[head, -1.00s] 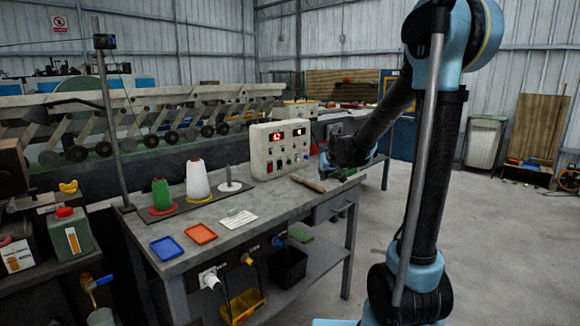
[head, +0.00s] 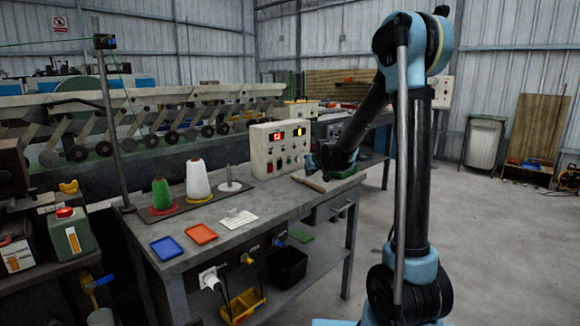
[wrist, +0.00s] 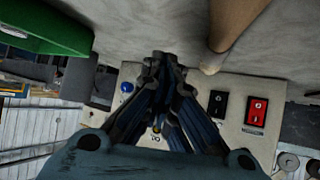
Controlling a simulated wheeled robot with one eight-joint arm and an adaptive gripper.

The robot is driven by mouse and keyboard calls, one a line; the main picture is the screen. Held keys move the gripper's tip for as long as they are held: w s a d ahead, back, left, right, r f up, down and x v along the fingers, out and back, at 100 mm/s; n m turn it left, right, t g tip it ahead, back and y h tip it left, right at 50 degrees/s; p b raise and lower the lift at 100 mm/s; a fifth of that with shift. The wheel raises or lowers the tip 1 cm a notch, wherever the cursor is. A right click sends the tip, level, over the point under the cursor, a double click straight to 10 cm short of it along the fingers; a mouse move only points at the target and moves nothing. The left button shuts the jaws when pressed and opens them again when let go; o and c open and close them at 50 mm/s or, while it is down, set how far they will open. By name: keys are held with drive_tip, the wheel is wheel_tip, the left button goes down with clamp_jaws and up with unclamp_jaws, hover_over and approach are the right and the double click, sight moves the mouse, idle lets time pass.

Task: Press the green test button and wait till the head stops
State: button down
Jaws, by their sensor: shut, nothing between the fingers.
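The grey control box (head: 262,155) stands on the bench in the head view, with lit red and yellow displays. Small buttons show on its lower face, too small to tell apart there. My gripper (head: 311,163) is beside the box's right side, its fingers shut and empty. In the wrist view my gripper (wrist: 165,62) reaches across the panel (wrist: 237,133). A blue button (wrist: 127,87) shows left of the fingers, and a black switch (wrist: 217,104) and red rocker (wrist: 256,112) to the right. The green test button cannot be made out; the fingers cover the panel's middle.
A wooden-handled tool (head: 310,183) and a green object (head: 344,173) lie on the bench near my gripper. A green cone (head: 161,193), a white cone (head: 197,180) and blue (head: 167,248) and orange (head: 201,233) trays are to the left.

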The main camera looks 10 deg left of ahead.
drive_tip(key=shift+w+a, duration=0.8)
drive_tip(key=shift+a, duration=0.25)
drive_tip(key=shift+w+a, duration=0.85)
drive_tip(key=shift+a, duration=0.2)
drive_tip(key=shift+w+a, duration=0.8)
drive_tip(key=shift+a, duration=0.25)
drive_tip(key=shift+w+a, duration=0.1)
drive_tip(key=shift+a, duration=0.1)
drive_tip(key=shift+w+a, duration=0.1)
drive_tip(key=shift+a, duration=0.05)
drive_tip(key=shift+w+a, duration=0.3)
drive_tip(key=shift+a, duration=0.05)
drive_tip(key=shift+s+d, duration=0.55)
drive_tip(key=shift+d, duration=0.15)
idle(0.4)
drive_tip(key=shift+s+d, duration=0.8)
drive_tip(key=shift+d, duration=0.2)
drive_tip(key=shift+s+d, duration=0.75)
drive_tip(key=shift+d, duration=0.2)
